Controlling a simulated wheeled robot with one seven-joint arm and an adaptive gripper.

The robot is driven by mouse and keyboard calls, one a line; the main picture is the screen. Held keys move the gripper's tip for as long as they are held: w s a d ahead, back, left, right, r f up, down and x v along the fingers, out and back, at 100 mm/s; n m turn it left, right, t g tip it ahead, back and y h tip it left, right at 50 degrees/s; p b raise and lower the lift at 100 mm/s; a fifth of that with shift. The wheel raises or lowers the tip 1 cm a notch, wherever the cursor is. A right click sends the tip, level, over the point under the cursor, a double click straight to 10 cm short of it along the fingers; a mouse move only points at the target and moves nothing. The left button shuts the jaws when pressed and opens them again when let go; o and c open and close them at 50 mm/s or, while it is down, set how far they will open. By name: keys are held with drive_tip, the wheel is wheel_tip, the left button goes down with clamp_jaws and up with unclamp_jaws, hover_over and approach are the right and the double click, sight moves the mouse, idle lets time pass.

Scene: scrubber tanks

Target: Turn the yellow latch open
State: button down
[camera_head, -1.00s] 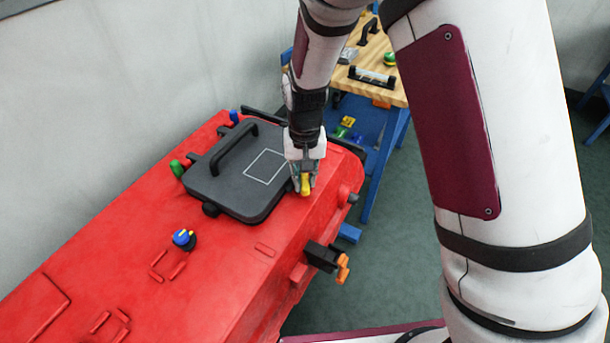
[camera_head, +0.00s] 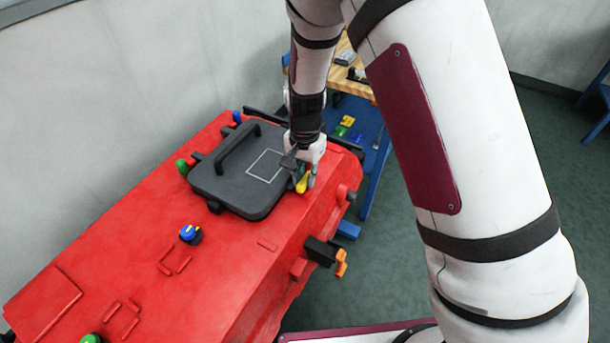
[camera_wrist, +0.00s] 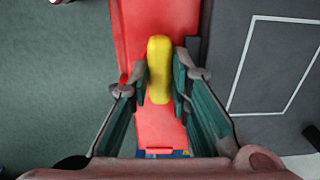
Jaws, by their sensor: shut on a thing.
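The yellow latch (camera_head: 302,184) is on the red tank (camera_head: 215,275), at the near right edge of the dark grey lid (camera_head: 229,197). In the wrist view the latch (camera_wrist: 159,68) is a rounded yellow lever between the two fingers. My gripper (camera_head: 303,178) reaches down from above and is shut on the latch. In the wrist view the gripper's fingertips (camera_wrist: 159,82) lie on both sides of the latch. My fingers partly hide the latch's base.
The lid has a black handle (camera_head: 236,146) on top. A wooden-topped table (camera_head: 352,83) stands behind. My own arm fills the right side.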

idle(0.3)
drive_tip(key=c, duration=1.5)
unclamp_jaws()
drive_tip(key=shift+r, duration=0.1)
wheel_tip(320, 180, up, 12)
drive_tip(key=shift+f, duration=0.15)
wheel_tip(320, 180, up, 8)
drive_tip(key=n, duration=0.1)
hover_over(305, 179)
drive_tip(key=s+d, duration=0.3)
drive_tip(key=d, duration=0.1)
drive_tip(key=s+d+r+n+t+y, duration=0.1)
drive_tip(key=s+d+r+n+t, duration=0.1)
drive_tip(key=s+d+r, duration=0.3)
drive_tip(key=s+d+r+n+t, duration=0.1)
drive_tip(key=s+d+r+n, duration=0.15)
drive_tip(key=s+r, duration=0.4)
drive_tip(key=s+d, duration=0.1)
drive_tip(key=s, duration=0.2)
drive_tip(key=s+d+n+t, duration=0.1)
drive_tip(key=s, duration=0.2)
drive_tip(key=s+d+t+h, duration=0.1)
drive_tip(key=s, duration=0.3)
drive_tip(key=shift+d+f, duration=0.3)
drive_tip(key=shift+f, duration=0.1)
